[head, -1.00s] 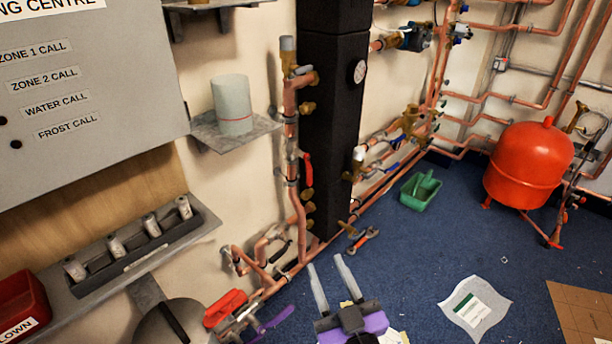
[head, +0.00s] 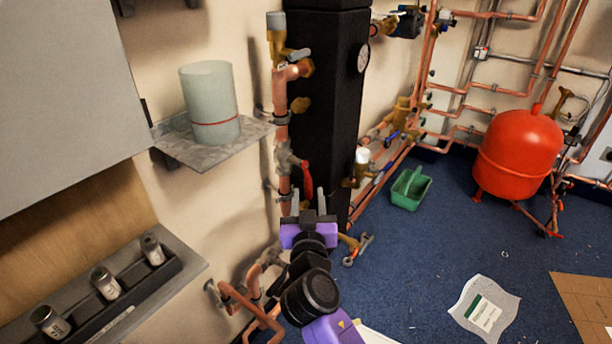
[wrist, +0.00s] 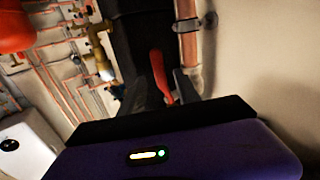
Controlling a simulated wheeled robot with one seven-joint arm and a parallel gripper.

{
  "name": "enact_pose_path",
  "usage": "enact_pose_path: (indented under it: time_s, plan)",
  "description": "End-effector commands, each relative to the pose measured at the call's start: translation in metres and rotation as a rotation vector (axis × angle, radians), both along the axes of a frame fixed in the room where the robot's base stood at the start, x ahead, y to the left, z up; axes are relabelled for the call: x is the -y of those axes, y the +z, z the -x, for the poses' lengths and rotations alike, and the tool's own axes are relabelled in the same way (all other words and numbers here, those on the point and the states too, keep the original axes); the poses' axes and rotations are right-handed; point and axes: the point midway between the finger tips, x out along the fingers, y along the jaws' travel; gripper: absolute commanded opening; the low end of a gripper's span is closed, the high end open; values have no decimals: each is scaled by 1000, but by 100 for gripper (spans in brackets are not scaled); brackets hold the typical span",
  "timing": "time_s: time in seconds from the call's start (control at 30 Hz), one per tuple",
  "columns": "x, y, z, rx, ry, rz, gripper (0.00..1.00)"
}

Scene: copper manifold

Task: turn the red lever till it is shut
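The red lever (head: 307,178) is on a valve of the vertical copper pipe (head: 281,125), left of the black column. It points mostly downward, close to the pipe. My gripper (head: 308,198) is just below it with its fingers pointing up, apart from each other. In the wrist view the red lever (wrist: 158,72) shows between the two dark fingers of my gripper (wrist: 165,92), its lower end near the right finger. I cannot tell whether they touch. The fingers are not closed on it.
The black column (head: 325,110) stands right behind the lever. A shelf (head: 175,150) with a grey cylinder (head: 210,105) juts out at left. A green tray (head: 410,188) and a red tank (head: 518,150) stand on the floor at right.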

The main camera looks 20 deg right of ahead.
Motion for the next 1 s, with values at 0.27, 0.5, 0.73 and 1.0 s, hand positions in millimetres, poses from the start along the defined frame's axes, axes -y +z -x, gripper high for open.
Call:
enact_pose_path:
  time_s: [0.27, 0.5, 0.73, 1.0]
  plan:
    - [7, -1, -18, 7, -4, -24, 39]
    - [19, -1, -53, 6, -3, -24, 39]
    - [24, -1, -72, 5, -1, -24, 39]
    - [25, -1, -74, 5, -1, -24, 39]
